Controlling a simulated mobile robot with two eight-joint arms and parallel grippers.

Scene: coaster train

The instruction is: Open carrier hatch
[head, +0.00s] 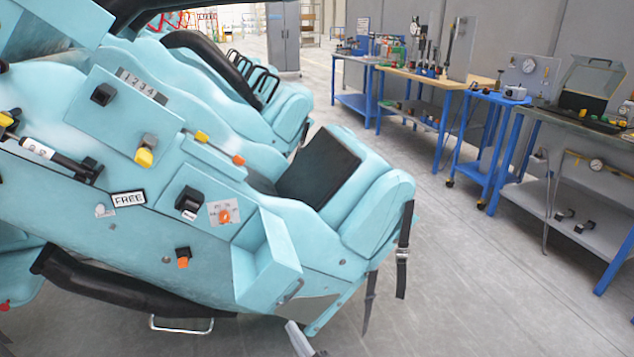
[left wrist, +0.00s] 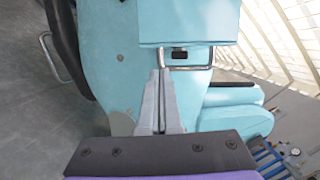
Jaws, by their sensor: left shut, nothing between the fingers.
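The carrier is a light blue coaster car. A light blue boxy panel (head: 266,262), likely the hatch, juts from its side, and it fills the top of the left wrist view (left wrist: 188,22). A metal bar handle (head: 291,292) is at its lower edge, and it also shows in the left wrist view (left wrist: 202,67). My left gripper (head: 291,324) is shut and empty, just below the panel and handle. In the left wrist view its fingertips (left wrist: 162,72) overlap the left part of the handle; contact is unclear. My right gripper is not in view.
The car's side carries several small knobs and a FREE label (head: 128,198). A black seat pad (head: 318,166) and a hanging strap (head: 403,250) are to the right. Blue-legged workbenches (head: 435,80) stand farther right. The floor between is clear.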

